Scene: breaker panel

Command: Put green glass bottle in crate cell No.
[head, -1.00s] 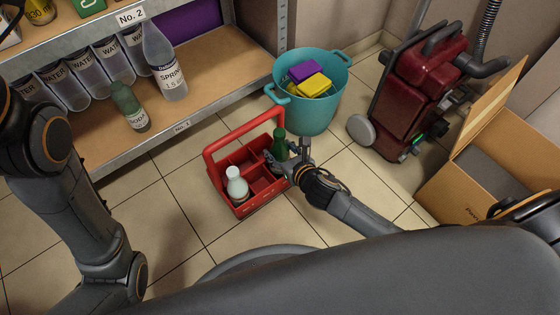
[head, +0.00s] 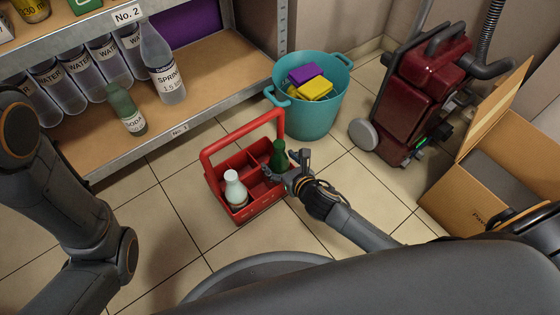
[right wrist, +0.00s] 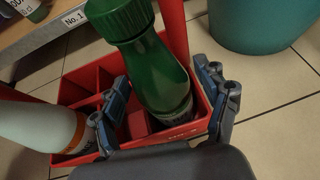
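The green glass bottle (head: 278,158) stands in the right-hand part of the red crate (head: 228,217), beside the raised handle. In the right wrist view the bottle (right wrist: 155,70) leans slightly in the picture, and its base is hidden inside the cell. My right gripper (head: 287,166) is at the crate's near right edge. In the right wrist view its fingers (right wrist: 165,90) are spread on both sides of the bottle, with a gap visible on the right. A white bottle (head: 236,189) stands in another cell. My left gripper is out of view; only my left arm shows.
A teal bucket (head: 312,117) with sponges stands behind the crate. A shelf (head: 190,110) with bottles is at the upper left. A dark red machine (head: 405,110) and an open cardboard box (head: 455,207) are at the right. Floor left of the crate is clear.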

